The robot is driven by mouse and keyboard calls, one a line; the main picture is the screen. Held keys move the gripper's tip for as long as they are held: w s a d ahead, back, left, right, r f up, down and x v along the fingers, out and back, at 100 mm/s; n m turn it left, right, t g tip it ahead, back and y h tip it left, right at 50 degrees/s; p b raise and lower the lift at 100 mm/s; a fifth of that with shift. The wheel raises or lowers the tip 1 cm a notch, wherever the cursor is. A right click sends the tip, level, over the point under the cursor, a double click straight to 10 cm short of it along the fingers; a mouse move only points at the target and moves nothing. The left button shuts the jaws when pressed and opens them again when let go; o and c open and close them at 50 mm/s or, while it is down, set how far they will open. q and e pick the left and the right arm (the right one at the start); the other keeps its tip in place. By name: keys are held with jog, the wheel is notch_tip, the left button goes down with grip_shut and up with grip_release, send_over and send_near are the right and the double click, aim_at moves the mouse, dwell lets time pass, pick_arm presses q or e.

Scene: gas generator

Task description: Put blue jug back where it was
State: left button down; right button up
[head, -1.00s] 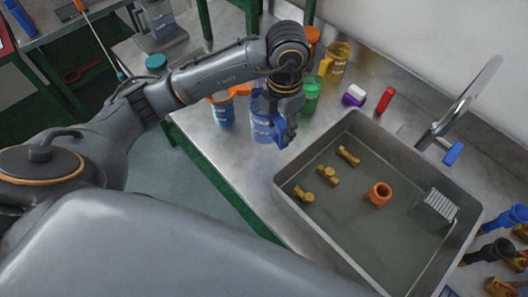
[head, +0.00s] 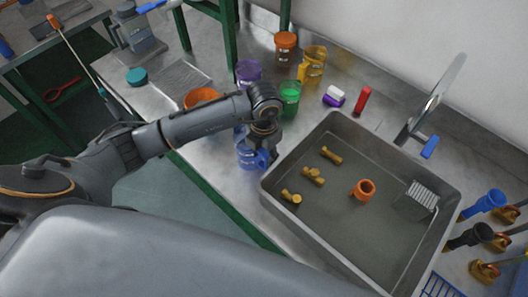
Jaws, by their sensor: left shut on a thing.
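The blue jug (head: 249,155) is translucent with a handle and appears upright on or just above the metal counter, left of the sink; I cannot tell whether it touches the counter. My left gripper (head: 268,146) is shut on it from above and partly hides its top. My right gripper is not in view.
Behind my left arm stand a purple jug (head: 248,72), a green jug (head: 290,97), a yellow jug (head: 314,62) and an orange-brown jar (head: 285,45). An orange container (head: 201,97) is half hidden by the arm. The sink (head: 300,228) holds several brass fittings.

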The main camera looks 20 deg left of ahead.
pick_arm(q)
jog(key=shift+f, duration=0.15)
jog(key=c, duration=1)
grip_release()
jog(key=shift+r, duration=0.2)
notch_tip(320, 180, up, 11)
jog(key=b, duration=0.2)
jog(key=shift+r+b, duration=0.1)
jog(key=shift+b, duration=0.3)
jog(key=shift+r, duration=0.45)
